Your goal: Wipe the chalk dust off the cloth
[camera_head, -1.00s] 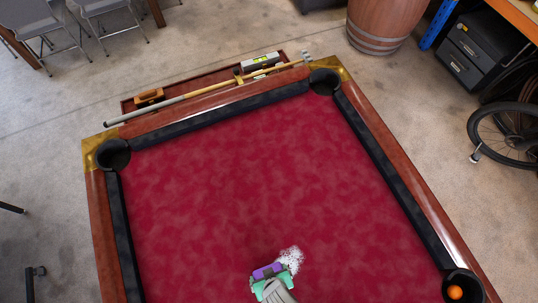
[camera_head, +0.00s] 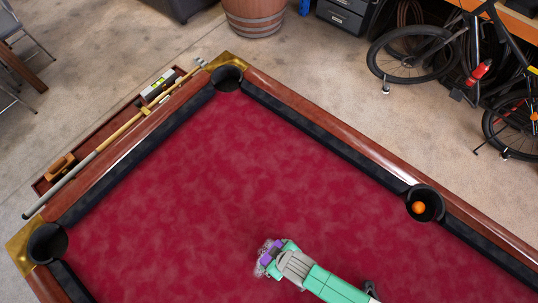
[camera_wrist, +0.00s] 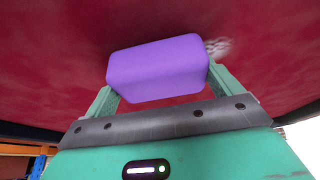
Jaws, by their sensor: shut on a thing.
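The red cloth (camera_head: 175,195) covers the pool table bed, with faint lighter mottling. My gripper (camera_head: 270,258) is over the lower middle of the cloth, its fingers shut on a purple block (camera_wrist: 157,68) that fills the space between them. The block also shows in the head view (camera_head: 266,258), partly covered by the gripper. A white chalk dust patch (camera_wrist: 217,47) lies on the cloth just beyond the block's right end in the wrist view. In the head view a pale speckled bit shows around the block, mostly hidden. I cannot tell whether the block touches the cloth.
Raised dark cushions and wooden rails (camera_head: 330,128) border the cloth. An orange ball (camera_head: 418,207) sits in the right pocket. A tray (camera_head: 105,138) with a cue and small items is along the left rail. Bikes (camera_head: 425,50) and a barrel (camera_head: 255,17) stand beyond. The cloth's middle is clear.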

